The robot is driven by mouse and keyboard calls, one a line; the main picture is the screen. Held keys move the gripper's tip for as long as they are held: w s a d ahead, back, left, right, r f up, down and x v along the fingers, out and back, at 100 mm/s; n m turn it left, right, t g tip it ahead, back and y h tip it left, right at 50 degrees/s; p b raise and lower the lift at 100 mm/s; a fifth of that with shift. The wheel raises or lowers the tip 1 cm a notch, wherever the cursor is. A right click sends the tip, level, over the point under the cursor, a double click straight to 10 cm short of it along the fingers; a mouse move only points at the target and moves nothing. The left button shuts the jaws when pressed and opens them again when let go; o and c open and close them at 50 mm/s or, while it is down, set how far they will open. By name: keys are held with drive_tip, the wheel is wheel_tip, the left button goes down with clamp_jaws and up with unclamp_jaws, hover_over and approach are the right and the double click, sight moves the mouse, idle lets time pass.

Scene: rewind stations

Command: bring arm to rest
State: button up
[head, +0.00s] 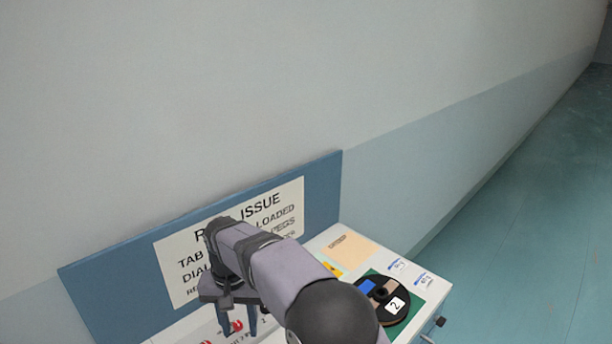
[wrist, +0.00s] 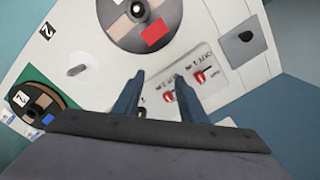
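My gripper (wrist: 160,82) is open, with its two blue-grey fingers apart and nothing between them in the wrist view. In the head view my gripper (head: 238,325) points down over the white station top (head: 325,240), in front of the sign board. My arm crosses the lower middle of the head view and hides part of the station. How far the fingertips are above the top I cannot tell.
A dark reel (wrist: 125,35) with a red patch and a smaller reel (head: 382,300) marked 2 on a green patch lie on the station. A peg (wrist: 77,70) stands bare. A blue board (head: 325,190) with a paper sign (head: 180,270) backs it. Floor (head: 520,230) at right is clear.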

drive_tip(key=s+d, duration=0.2)
drive_tip(key=d, duration=1.1)
drive_tip(key=s+d+f, duration=0.2)
drive_tip(key=s+d, duration=0.6)
drive_tip(key=s+d+f, duration=0.2)
drive_tip(key=s+d, duration=0.7)
